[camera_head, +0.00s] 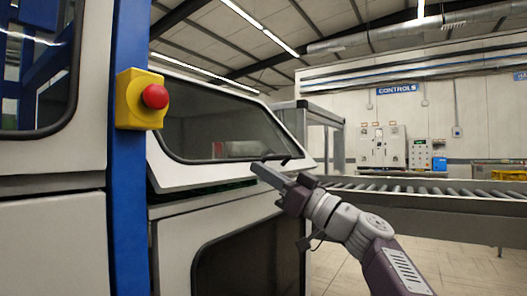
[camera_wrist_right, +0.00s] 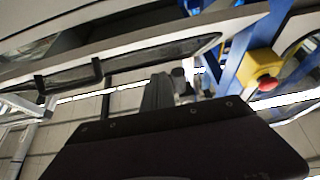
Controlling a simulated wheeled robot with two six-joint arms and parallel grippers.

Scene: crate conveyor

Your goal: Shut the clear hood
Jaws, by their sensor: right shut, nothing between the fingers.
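The clear hood (camera_head: 168,172) is a white-framed, sloping panel with a large dark-tinted window on the front of the machine. A narrow dark gap shows under its lower edge, above the cabinet body. A dark bar handle (camera_head: 284,158) sits near its lower right. My right gripper (camera_head: 262,170) is shut and empty, its fingertips in front of the hood's lower right edge near the handle. I cannot tell whether it touches the hood. In the right wrist view the hood's frame (camera_wrist_right: 227,19) and handle (camera_wrist_right: 68,75) cross the upper part. My left gripper is not in view.
A blue post (camera_head: 128,220) with a yellow box and red stop button (camera_head: 155,96) stands left of the hood. A roller conveyor (camera_head: 430,205) runs off to the right, behind my right arm. A control panel (camera_head: 381,145) is on the far wall. Open floor lies at the lower right.

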